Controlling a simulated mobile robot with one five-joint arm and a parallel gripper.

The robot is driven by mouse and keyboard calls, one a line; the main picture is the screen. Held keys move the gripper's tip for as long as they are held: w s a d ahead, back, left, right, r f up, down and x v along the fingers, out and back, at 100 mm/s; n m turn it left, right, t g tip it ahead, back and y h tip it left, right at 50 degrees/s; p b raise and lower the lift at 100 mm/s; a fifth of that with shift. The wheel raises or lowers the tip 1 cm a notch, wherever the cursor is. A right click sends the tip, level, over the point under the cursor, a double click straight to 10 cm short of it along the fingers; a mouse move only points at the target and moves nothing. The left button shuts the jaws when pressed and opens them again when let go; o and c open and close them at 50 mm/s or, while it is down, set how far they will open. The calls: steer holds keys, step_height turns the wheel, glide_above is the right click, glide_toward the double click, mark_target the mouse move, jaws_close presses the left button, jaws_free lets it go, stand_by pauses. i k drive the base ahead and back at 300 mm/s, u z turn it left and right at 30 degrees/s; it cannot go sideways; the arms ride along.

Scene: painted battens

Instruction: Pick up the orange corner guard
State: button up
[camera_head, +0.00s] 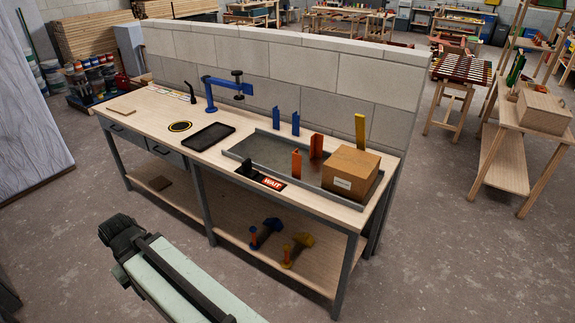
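Two upright orange pieces stand in the shallow grey metal tray (262,133) on the workbench. The front orange piece (296,164) is narrow and stands near the tray's front side. The back orange piece (316,146) is wider, with a folded, angled shape, and stands just left of a cardboard box. I cannot tell from this view which of them is the corner guard. Nothing is touching either from my arm. My pale green and black arm shows at the bottom left, well apart from the bench top. I can make out no gripper fingers.
The cardboard box (350,171) fills the tray's right end. Two blue upright pieces (276,117) and a yellow one (360,131) stand along the back by the block wall (290,66). A black tray (208,137) and blue clamp (225,86) are left. Open floor lies in front.

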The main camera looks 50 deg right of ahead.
mark_target(296, 159)
steer(key=u, duration=0.1)
steer(key=i, duration=1)
steer(key=z, duration=0.1)
